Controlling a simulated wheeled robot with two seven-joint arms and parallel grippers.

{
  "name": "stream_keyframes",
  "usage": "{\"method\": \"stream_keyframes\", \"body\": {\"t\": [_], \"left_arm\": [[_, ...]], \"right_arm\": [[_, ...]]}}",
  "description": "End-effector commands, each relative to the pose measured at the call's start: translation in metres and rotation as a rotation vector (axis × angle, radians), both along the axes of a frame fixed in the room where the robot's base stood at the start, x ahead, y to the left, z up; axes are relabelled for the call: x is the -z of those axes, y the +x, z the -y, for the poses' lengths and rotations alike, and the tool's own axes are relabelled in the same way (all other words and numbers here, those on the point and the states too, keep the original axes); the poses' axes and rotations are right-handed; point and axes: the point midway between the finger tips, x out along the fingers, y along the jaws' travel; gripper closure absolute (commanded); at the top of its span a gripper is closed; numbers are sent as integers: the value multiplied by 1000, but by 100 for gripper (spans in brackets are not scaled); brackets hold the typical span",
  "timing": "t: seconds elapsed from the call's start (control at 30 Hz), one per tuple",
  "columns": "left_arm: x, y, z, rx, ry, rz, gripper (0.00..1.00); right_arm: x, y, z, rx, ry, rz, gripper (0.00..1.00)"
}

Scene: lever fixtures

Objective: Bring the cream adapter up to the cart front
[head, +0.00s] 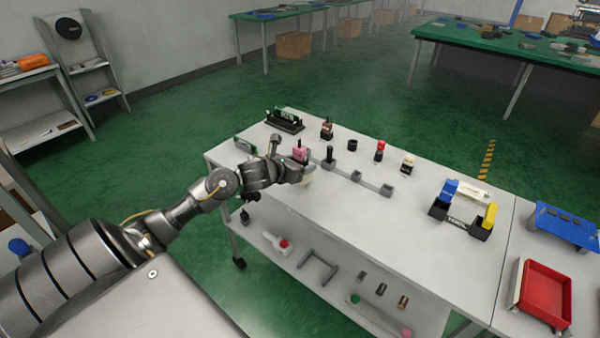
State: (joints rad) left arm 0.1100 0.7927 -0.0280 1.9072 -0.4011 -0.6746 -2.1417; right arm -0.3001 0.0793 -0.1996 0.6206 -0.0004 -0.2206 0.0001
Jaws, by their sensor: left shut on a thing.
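My left gripper (302,173) reaches in over the left part of the white cart (350,218). It is shut on the cream adapter (308,181), a small pale piece that shows just below and beside the fingers. The gripper and wrist hide much of the adapter. It is near the cart's front edge, and I cannot tell whether it touches the top. My right gripper is not in view.
Behind the gripper is a grey rail of sockets (357,177) with a pink piece (300,153) at its left end. Small adapters, including a red-topped one (380,149), stand farther back. A black holder (462,217) and red tray (543,290) are right. The cart's front middle is clear.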

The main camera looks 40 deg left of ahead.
Motion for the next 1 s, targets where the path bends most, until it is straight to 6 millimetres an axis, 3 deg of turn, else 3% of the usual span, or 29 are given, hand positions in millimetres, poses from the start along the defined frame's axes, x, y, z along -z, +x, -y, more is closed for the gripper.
{"method": "stream_keyframes", "body": {"t": [0.13, 0.4, 0.83, 0.87, 1.0], "left_arm": [[3, 2, -2, -2, -1, 0, 62], [34, 5, -3, -2, -2, 0, 62], [42, 5, -3, 0, 1, 1, 62], [40, 5, -3, 0, 1, 0, 33], [40, 4, -3, 0, 0, 0, 15]], "right_arm": [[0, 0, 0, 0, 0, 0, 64], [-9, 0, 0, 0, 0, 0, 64], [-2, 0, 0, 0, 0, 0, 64], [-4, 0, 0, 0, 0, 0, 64], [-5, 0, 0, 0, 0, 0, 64]]}}
